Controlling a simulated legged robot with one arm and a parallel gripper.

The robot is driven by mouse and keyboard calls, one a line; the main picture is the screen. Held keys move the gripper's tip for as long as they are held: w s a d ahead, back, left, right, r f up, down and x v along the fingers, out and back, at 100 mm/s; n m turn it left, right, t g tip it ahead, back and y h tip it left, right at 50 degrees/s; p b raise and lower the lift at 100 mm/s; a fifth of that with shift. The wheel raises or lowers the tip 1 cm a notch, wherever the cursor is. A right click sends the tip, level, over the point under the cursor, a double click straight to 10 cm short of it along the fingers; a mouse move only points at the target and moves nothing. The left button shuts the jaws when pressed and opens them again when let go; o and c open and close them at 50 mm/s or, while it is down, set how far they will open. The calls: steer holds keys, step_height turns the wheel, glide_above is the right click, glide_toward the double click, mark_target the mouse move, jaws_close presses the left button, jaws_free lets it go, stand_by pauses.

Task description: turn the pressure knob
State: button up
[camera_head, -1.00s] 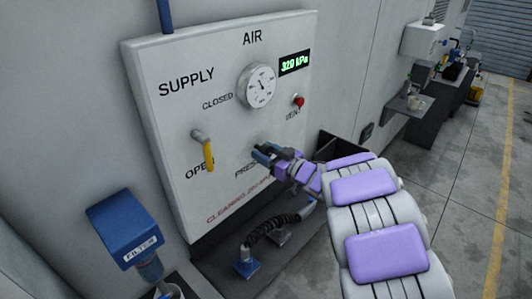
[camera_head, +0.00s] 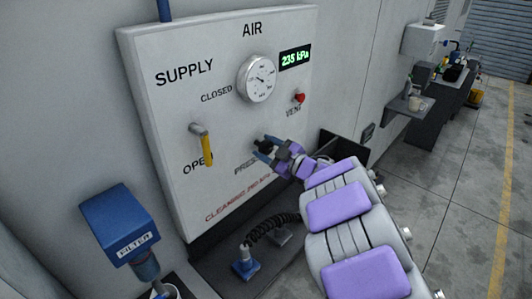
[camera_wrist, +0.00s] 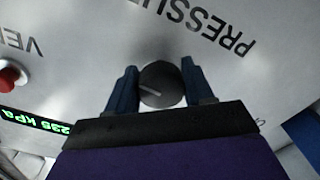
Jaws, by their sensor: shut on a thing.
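The black round pressure knob (camera_wrist: 162,84) sits on the white air panel, with a pale pointer line on its face. In the wrist view my gripper (camera_wrist: 160,80) has one blue finger on each side of the knob and is shut on it. In the head view my gripper (camera_head: 262,150) reaches the panel at the knob, below the gauge (camera_head: 256,78); the knob is partly hidden there. The green display (camera_head: 295,58) reads 235 kPa. The panel (camera_head: 180,110) carries the word PRESSURE, partly covered by my gripper in the head view.
A yellow supply lever (camera_head: 206,147) points down at OPEN, left of my gripper. A red vent button (camera_head: 299,97) is above right. A blue filter unit (camera_head: 120,225) stands at the lower left. A black coiled hose (camera_head: 272,227) lies below the panel. Open floor is at right.

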steer(key=shift+f+n+b, duration=0.2)
steer(key=shift+n+b, duration=0.4)
steer(key=shift+n, duration=0.6)
steer(key=o, duration=1)
steer(key=shift+r, duration=0.15)
steer(key=shift+s, duration=0.1)
steer(key=p+v, duration=0.2)
steer(key=v, duration=1.5)
steer(key=shift+d, duration=0.15)
